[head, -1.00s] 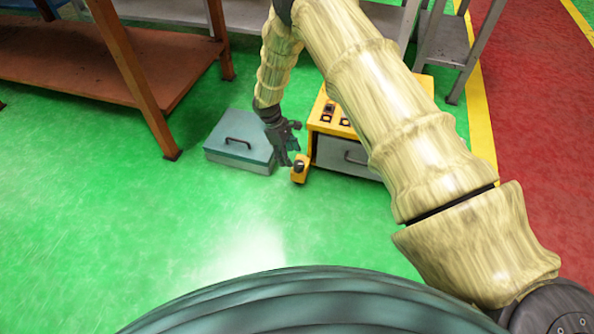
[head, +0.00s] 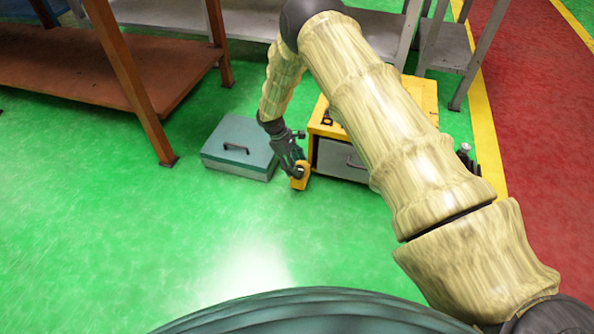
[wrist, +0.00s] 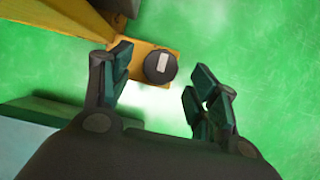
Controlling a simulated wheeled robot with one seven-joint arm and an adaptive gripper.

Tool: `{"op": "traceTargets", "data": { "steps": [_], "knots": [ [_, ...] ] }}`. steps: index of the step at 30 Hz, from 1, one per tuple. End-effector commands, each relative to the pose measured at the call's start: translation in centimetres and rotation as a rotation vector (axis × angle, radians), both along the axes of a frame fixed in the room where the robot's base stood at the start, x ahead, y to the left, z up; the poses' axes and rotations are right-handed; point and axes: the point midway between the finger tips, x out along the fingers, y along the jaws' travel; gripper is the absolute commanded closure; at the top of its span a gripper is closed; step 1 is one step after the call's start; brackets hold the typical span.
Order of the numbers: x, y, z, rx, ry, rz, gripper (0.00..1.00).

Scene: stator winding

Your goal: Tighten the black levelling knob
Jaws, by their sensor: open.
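The black levelling knob (wrist: 160,66) is round with a pale rectangular mark on top. In the wrist view it sits at the end of a yellow bracket (wrist: 132,60). My gripper (wrist: 160,85) is open, with one finger on each side of the knob in that view. The left finger looks closer to the knob than the right one; I cannot tell whether it touches. In the head view my gripper (head: 295,165) is right over the yellow bracket (head: 299,178) at the front left corner of the yellow machine (head: 425,95), and it mostly hides the knob.
A grey-teal case (head: 240,147) with a black handle lies on the floor just left of my gripper. The machine has a grey drawer front (head: 340,160). A brown metal rack (head: 150,80) stands at the back left. The green floor in front is clear.

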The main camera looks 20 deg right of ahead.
Motion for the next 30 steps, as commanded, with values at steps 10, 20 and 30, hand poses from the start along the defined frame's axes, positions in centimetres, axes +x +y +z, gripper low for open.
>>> {"op": "traceTargets", "data": {
  "steps": [10, 20, 30],
  "knots": [
    [-0.4, -0.7, -1.9, 0.001, -0.001, 0.000, 0.40],
    [-0.4, -0.7, -1.9, 0.001, -0.001, 0.000, 0.74],
    [-0.4, -0.7, -1.8, 0.000, 0.000, -0.021, 0.86]
  ]
}}
